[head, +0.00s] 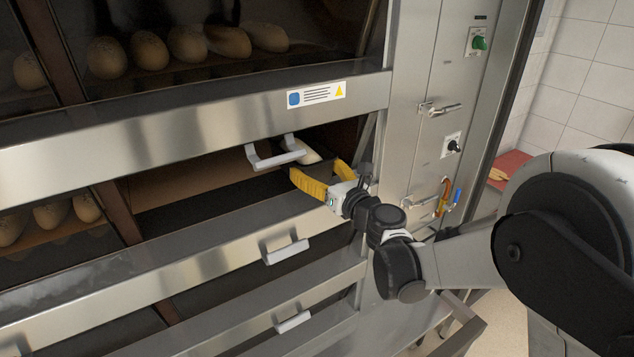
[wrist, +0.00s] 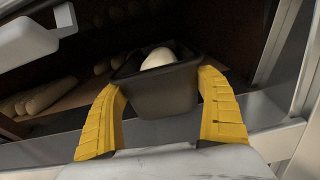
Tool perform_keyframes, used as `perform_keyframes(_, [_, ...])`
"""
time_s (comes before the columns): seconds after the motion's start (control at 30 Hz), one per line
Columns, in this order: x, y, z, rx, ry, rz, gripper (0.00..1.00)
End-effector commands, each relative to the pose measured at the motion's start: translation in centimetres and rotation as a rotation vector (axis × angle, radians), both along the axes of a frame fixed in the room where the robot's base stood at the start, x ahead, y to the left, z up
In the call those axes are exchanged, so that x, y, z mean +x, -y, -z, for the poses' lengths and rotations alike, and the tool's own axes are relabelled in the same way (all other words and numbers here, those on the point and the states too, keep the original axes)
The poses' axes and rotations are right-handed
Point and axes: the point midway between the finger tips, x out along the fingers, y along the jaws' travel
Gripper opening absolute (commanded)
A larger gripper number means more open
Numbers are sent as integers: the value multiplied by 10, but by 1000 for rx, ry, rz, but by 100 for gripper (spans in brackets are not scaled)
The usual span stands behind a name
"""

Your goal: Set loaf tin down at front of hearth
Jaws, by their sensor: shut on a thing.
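A dark loaf tin (wrist: 166,100) with a pale rounded loaf or dough piece (wrist: 158,57) in it shows in the wrist view. My gripper (wrist: 162,82) is shut on the tin, with one yellow finger on each side of it. In the head view my gripper (head: 316,170) is at the right end of an open deck mouth, and the pale top of the dough (head: 308,153) shows by the handle; the tin's body is hard to make out. The tan hearth (head: 190,178) runs along inside the deck. Whether the tin touches it is unclear.
A handle (head: 276,154) hangs just left of my gripper; it is also large at upper left in the wrist view (wrist: 35,38). Long loaves (wrist: 45,97) lie deeper left on the hearth. The right jamb is close to my gripper. Round loaves (head: 165,48) fill the deck above.

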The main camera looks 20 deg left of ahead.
Motion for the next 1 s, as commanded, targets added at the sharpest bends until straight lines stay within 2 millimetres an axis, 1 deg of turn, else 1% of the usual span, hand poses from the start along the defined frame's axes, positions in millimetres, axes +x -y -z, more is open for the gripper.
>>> perform_keyframes(0.13, [0, 0, 12, 1, -1, 0, 43])
perform_keyframes(0.3, [2, 2, 36, 1, -1, 1, 43])
perform_keyframes(0.7, [3, 3, 43, 1, -1, 0, 43])
perform_keyframes(0.73, [3, 3, 42, 0, 0, 0, 93])
perform_keyframes(0.77, [3, 3, 42, 0, 0, 0, 100])
perform_keyframes(1.0, [3, 3, 41, 0, 0, 0, 100])
